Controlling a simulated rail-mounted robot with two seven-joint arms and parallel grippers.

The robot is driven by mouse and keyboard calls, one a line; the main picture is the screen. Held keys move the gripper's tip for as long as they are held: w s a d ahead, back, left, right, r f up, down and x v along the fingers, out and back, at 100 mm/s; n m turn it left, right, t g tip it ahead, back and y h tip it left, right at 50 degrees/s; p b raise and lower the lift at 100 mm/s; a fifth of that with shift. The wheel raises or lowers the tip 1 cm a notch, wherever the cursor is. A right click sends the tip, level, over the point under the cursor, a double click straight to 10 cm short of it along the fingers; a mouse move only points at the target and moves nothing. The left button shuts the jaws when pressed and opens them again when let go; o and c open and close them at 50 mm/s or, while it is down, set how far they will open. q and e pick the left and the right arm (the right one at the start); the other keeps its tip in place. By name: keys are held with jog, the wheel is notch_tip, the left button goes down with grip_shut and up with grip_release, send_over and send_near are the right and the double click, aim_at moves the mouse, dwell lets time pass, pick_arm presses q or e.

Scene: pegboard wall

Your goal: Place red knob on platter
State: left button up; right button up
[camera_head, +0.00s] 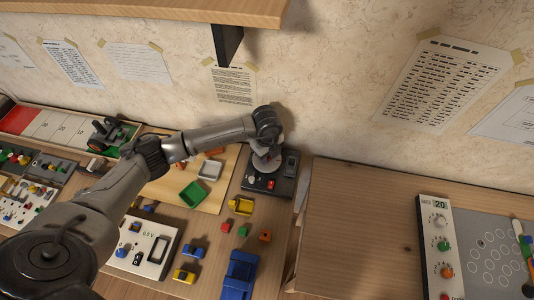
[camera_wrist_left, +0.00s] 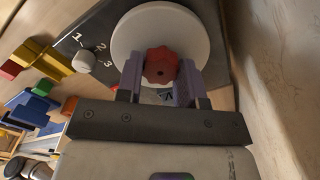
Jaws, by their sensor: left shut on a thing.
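The red knob (camera_wrist_left: 161,65) is lobed with a dark centre dot. In the left wrist view it sits between the two purple-grey fingers of my left gripper (camera_wrist_left: 160,78), which is shut on it. The round white platter (camera_wrist_left: 160,22) lies right behind the knob; whether they touch cannot be told. In the head view my left gripper (camera_head: 267,150) is over the platter (camera_head: 264,164) on a dark device (camera_head: 258,190), hiding part of it. A small red spot shows on the device's front. My right gripper is not in view.
A grey dial (camera_wrist_left: 84,61) marked 1, 2, 3 is on the device beside the platter. Yellow (camera_head: 241,205), green and red blocks and a blue piece (camera_head: 240,270) lie in front. A wooden shelf (camera_head: 150,10) overhangs above. The wooden surface at right (camera_head: 360,230) is clear.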

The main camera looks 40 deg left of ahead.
pick_arm(q)
jog(key=shift+f, duration=0.1)
jog(key=o, duration=0.9)
jog(key=shift+r, duration=0.3)
notch_tip(320, 180, up, 12)
jog(key=shift+f+p, duration=0.15)
jog(key=shift+p, duration=0.9)
